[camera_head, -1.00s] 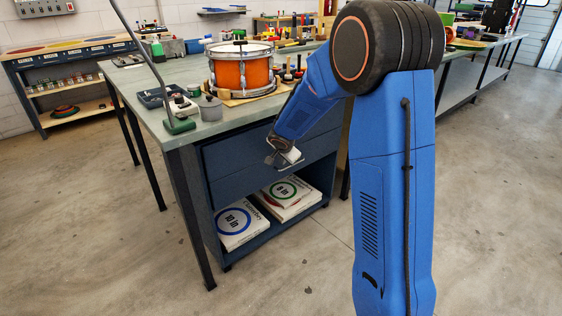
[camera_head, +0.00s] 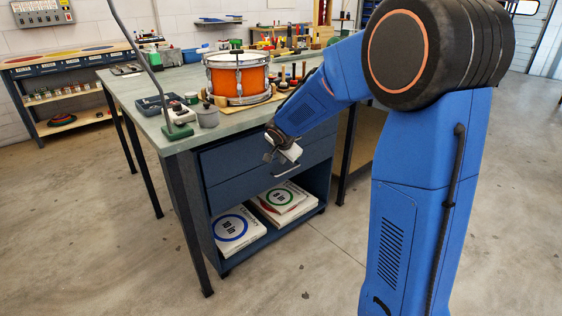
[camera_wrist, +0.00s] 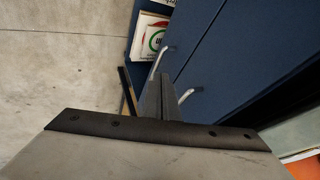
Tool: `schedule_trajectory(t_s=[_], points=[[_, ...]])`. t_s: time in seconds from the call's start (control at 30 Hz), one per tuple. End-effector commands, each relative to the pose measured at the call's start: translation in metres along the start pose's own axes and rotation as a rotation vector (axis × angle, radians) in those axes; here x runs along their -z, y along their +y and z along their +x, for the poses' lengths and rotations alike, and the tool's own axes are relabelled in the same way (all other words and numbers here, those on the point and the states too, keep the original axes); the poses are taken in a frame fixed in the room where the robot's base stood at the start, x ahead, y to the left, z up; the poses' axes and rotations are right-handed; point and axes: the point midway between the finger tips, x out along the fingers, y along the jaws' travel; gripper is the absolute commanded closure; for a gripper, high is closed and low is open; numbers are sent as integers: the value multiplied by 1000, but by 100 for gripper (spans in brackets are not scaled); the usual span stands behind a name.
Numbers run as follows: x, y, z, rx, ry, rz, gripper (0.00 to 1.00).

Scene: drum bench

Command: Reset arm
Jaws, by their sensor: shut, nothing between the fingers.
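My arm crosses the right of the head view and bends down to my gripper (camera_head: 283,152) in front of the bench's blue drawers (camera_head: 235,165). The gripper is small there and partly hidden by its own wrist. In the wrist view my gripper (camera_wrist: 160,85) shows its dark fingers together with nothing between them. Beyond them are two metal drawer handles (camera_wrist: 187,95) on the blue drawer fronts (camera_wrist: 225,50). I cannot tell whether the fingers touch a handle.
An orange drum (camera_head: 238,77) stands on the bench top (camera_head: 150,122), with a grey pot (camera_head: 208,116) and a green lamp base (camera_head: 178,132) near the front corner. Flat boxes (camera_head: 235,229) lie on the open shelf below. The concrete floor (camera_head: 80,220) at left is clear.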

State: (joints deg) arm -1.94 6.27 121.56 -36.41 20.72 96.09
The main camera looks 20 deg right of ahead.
Motion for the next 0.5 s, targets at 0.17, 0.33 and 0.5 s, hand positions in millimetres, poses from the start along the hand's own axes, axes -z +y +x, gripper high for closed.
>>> schedule_trajectory(t_s=[0.17,0.33,0.5], points=[[0,0,-4,0,0,-1,100],[2,10,-24,-7,3,-36,100],[3,38,-70,-29,2,-139,100]])
